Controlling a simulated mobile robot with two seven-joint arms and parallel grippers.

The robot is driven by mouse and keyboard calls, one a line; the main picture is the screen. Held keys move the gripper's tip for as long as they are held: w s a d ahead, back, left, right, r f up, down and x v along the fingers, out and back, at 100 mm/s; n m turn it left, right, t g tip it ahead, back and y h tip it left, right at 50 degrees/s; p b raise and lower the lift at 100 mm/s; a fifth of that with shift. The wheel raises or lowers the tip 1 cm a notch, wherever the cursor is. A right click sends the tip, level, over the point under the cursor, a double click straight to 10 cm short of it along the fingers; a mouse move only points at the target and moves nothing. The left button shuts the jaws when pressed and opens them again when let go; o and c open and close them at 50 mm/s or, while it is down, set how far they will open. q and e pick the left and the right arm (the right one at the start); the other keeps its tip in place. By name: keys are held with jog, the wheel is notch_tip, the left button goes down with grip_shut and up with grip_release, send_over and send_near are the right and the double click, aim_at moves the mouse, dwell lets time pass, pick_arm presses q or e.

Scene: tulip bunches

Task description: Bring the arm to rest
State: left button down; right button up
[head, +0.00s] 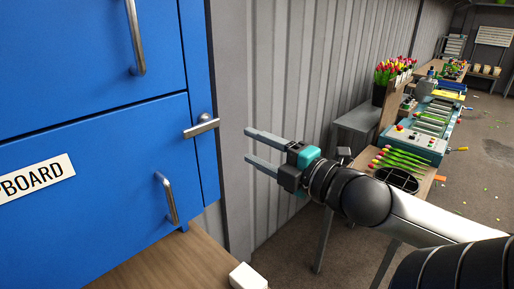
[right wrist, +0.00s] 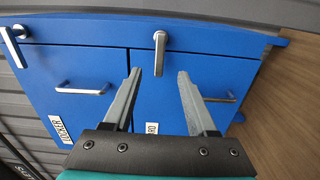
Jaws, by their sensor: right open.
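My right gripper (head: 262,153) is open and empty in the head view, its fingers pointing left toward the blue cupboard (head: 90,115). It stands apart from the lever handle (head: 201,126) on the cupboard's edge. In the right wrist view both fingers of the right gripper (right wrist: 158,88) show spread, with nothing between them. Beyond them are the cupboard's blue doors (right wrist: 85,110) and a lever handle (right wrist: 160,52). My left gripper is in neither view.
A wooden surface (head: 165,262) with a white block (head: 247,277) lies below the cupboard. Behind my right arm are a table with tulips (head: 405,160), a machine (head: 418,138) and a black vase of tulips (head: 380,93). Corrugated wall (head: 300,70) stands behind the gripper.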

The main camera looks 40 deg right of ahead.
dwell(0.4)
